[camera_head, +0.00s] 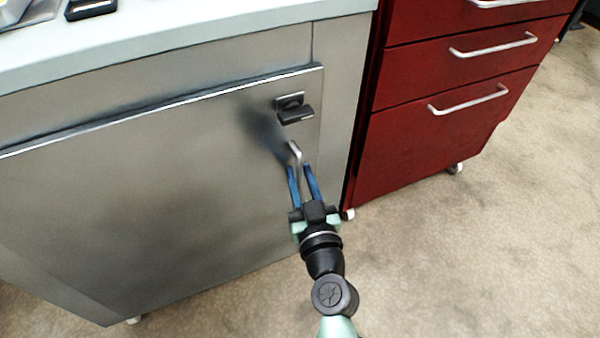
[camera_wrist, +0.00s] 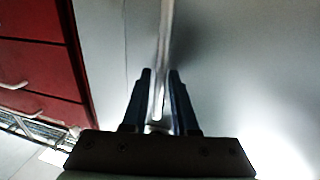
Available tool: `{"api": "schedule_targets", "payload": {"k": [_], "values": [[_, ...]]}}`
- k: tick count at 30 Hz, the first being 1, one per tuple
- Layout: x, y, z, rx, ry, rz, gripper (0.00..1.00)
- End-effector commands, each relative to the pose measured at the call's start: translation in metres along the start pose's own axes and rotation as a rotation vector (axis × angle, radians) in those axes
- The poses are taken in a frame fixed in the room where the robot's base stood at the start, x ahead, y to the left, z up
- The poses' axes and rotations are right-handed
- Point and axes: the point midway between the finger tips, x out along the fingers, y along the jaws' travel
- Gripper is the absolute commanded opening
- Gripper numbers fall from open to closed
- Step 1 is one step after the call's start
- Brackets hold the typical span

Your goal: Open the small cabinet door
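The grey metal cabinet door (camera_head: 170,180) looks closed, flush in its cabinet. A black latch or knob (camera_head: 293,108) sits at its upper right. Below it is a thin silver handle (camera_head: 295,151), which also shows as a pale bar in the wrist view (camera_wrist: 165,50). My gripper (camera_head: 301,167) is at the handle's lower end, its blue fingers apart. In the wrist view my gripper (camera_wrist: 160,74) has one dark finger on each side of the bar, with a visible gap at least on the left. The handle's lower end lies between the fingers.
A red drawer unit (camera_head: 445,130) with silver handles and casters stands close on the right. A pale countertop (camera_head: 170,38) overhangs the door's top. Open carpet (camera_head: 470,250) lies in front and to the right.

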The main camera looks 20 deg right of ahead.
Motion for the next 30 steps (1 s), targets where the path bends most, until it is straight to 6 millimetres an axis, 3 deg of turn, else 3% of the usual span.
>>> {"api": "schedule_targets", "payload": {"k": [10, 15, 30], "values": [[0.0034, 0.0, 0.0002, 0.0, 0.0, 0.0, 0.27], [0.0033, -0.0001, 0.0002, 0.0, 0.0, 0.0, 0.0], [0.0031, -0.0001, 0.0002, 0.0, 0.0, 0.0, 0.0]]}}
